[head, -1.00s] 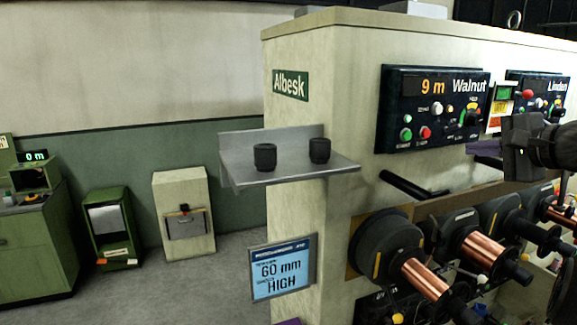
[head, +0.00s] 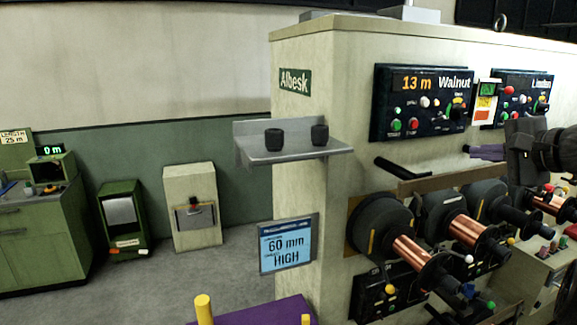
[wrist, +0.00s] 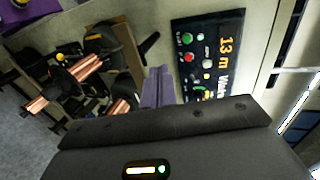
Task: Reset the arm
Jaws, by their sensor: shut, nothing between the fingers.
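My arm comes in from the right edge of the head view, in front of the machine face. My gripper (head: 484,152) shows its purple fingers pointing left, below the Walnut and Linden panels. In the wrist view my gripper (wrist: 158,86) has its two purple fingers together with nothing between them. The Walnut panel (head: 423,103) reads 13 m; it also shows in the wrist view (wrist: 209,62), beside the fingers. No object is held.
Copper spools (head: 412,252) stick out of the machine below my gripper. A grey shelf (head: 293,152) with two dark cups juts from the machine's end. A purple surface (head: 262,314) with yellow pegs is at the bottom. Open floor lies left.

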